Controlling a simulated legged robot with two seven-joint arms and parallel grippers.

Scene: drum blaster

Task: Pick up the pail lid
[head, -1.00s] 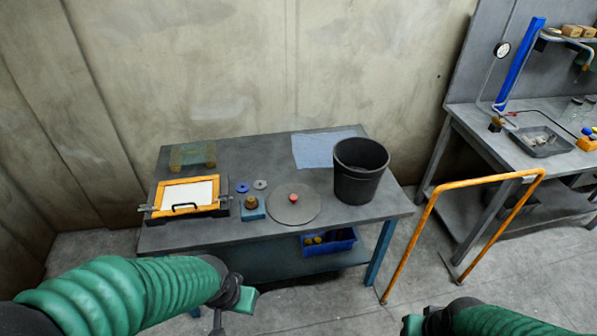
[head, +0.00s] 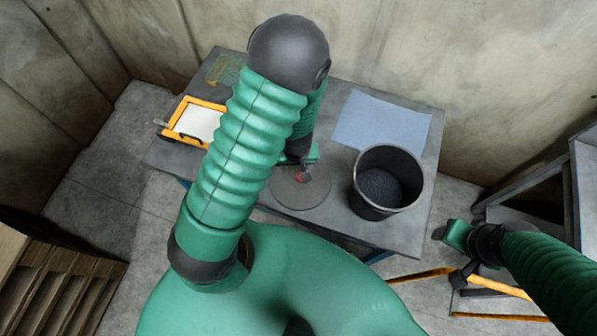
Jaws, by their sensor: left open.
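The pail lid (head: 312,196) is a flat grey disc with a small red knob. It lies on the table near the front edge, left of the pail. My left gripper (head: 302,174) is over the lid, at the red knob, with its jaws open. My gripper partly hides the knob, and I cannot tell whether the fingers touch it. The dark pail (head: 386,181) stands upright and open on the table, with dark grainy contents. My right gripper (head: 445,233) hangs off the table's right side, away from the lid, and its jaws are not clear.
A blue cloth (head: 382,122) lies flat behind the pail. An orange-framed tray (head: 181,113) is at the table's left, partly behind my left arm. An orange rail (head: 416,277) stands in front at the right. A wooden slatted unit (head: 60,275) is at lower left.

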